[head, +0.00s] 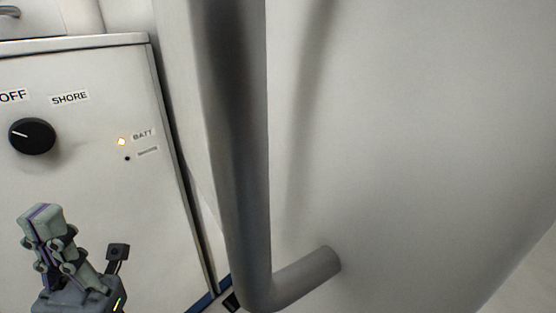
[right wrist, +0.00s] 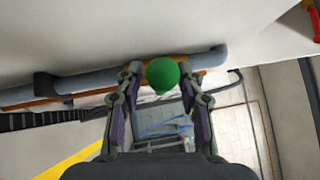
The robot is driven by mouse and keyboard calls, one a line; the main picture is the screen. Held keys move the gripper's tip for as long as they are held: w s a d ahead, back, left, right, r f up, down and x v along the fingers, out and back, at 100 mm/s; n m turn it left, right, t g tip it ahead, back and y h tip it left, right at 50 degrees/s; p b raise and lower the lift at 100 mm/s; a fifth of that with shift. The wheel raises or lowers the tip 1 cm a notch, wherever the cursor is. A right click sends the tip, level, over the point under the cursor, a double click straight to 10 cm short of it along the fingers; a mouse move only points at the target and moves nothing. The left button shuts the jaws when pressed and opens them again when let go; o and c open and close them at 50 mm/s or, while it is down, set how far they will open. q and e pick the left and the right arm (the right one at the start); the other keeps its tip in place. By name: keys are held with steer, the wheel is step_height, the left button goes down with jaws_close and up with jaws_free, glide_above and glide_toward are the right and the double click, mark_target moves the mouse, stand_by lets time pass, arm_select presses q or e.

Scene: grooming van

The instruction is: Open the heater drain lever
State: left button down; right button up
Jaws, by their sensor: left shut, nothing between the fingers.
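My left gripper (head: 42,214) is at the lower left of the head view, shut and empty, in front of a white panel. In the right wrist view a round green knob (right wrist: 163,75) sits between the fingertips of my right gripper (right wrist: 161,74). The fingers are apart, one on each side of the knob, and the gap around it is very small. I cannot tell whether they press on it. No lever arm behind the knob can be made out. The right gripper does not show in the head view.
The white panel (head: 70,200) carries a black knob (head: 32,136) and a lit BATT lamp (head: 121,142). A large grey handle (head: 245,180) stands close in the head view. In the right wrist view a grey pipe (right wrist: 90,83) runs behind the fingers, and a red part (right wrist: 313,20) is at the top right.

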jaws_close()
stand_by(0.3)
steer(key=shift+r, duration=0.1)
stand_by(0.4)
